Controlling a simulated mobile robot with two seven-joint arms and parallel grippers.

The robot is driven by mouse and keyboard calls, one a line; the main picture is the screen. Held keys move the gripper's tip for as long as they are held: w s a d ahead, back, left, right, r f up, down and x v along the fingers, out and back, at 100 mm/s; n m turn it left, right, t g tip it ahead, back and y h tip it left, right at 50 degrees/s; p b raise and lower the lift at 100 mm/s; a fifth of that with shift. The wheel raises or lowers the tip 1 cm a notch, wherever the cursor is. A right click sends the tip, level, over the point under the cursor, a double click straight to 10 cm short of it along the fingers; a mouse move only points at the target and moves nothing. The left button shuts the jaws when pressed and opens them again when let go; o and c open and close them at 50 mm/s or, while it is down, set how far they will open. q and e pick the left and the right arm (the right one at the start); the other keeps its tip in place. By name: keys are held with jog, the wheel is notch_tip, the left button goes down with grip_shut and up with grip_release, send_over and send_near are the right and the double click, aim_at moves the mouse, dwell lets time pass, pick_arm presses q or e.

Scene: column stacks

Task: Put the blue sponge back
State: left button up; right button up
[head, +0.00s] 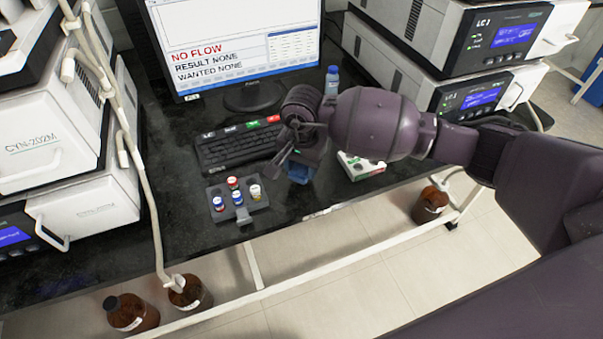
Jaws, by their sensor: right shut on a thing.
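The blue sponge (299,174) shows low between the dark parts of my right gripper (299,160), just above or at the black bench top near its front edge. My right arm comes in from the right, and the gripper points down, shut on the sponge. The gripper hides most of the sponge, and I cannot tell whether it touches the bench. My left gripper is not in the head view.
A grey rack (239,213) with several capped vials stands left of the gripper. The keyboard (236,148) and monitor (240,50) are behind. A white-and-green box (362,168) and a blue-capped bottle (332,80) are close to my right arm. Instruments flank both sides.

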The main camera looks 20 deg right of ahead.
aim_at(302, 167)
notch_tip(302, 167, down, 3)
jog(key=shift+f, duration=0.1)
jog(key=shift+f, duration=0.15)
jog(key=o, duration=0.8)
jog(key=shift+o, duration=0.2)
